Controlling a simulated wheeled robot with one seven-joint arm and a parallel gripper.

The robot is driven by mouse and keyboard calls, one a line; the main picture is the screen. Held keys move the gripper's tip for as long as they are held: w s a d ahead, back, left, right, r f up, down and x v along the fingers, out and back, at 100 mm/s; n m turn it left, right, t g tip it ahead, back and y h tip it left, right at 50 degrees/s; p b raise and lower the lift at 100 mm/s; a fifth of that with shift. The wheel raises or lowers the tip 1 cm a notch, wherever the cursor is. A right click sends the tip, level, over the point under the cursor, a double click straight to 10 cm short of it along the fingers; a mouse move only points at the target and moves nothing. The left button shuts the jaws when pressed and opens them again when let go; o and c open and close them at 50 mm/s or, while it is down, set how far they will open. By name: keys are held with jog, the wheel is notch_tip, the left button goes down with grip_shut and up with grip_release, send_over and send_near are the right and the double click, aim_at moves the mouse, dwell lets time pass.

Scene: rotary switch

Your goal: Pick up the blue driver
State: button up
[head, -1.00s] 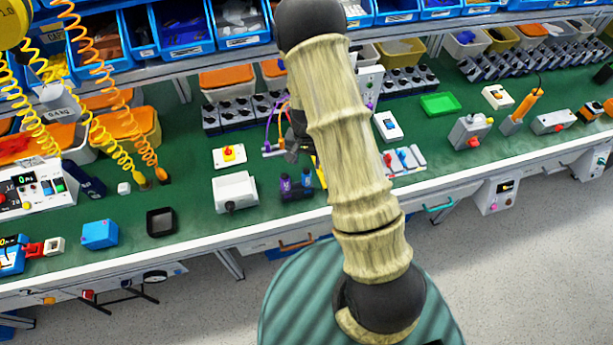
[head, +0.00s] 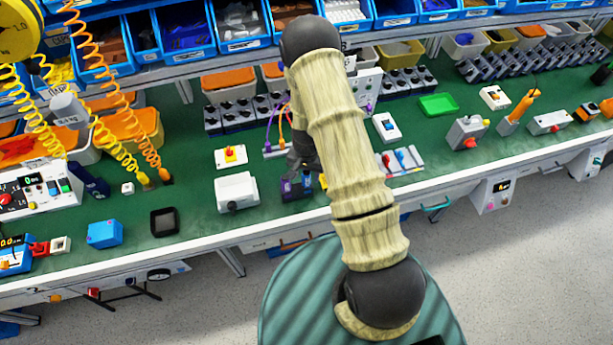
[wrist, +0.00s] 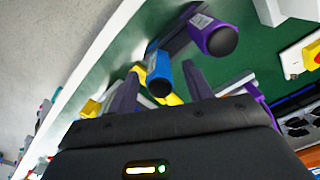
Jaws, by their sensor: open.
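The blue driver (wrist: 159,74) shows in the wrist view, its dark handle end towards the camera. It lies in the picture between the two fingers of my open gripper (wrist: 160,69). I cannot tell whether either finger touches it. A purple driver (wrist: 211,34) is close by, above and to the right of the right finger. Something yellow (wrist: 140,76) shows partly behind the blue driver. In the head view my gripper (head: 303,158) hangs over the driver holder (head: 297,190) near the bench's front edge and hides part of it.
A white box (head: 237,192) stands just left of the holder. A yellow-and-red button box (head: 231,156) is behind it. A tray with small tools (head: 401,162) lies to the right. Blue bins (head: 240,22) line the shelf above the green bench.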

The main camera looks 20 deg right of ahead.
jog(key=shift+f, duration=0.6)
jog(key=c, duration=1.1)
jog(key=shift+r, duration=0.1)
notch_tip(320, 180, up, 10)
jog(key=b, duration=0.3)
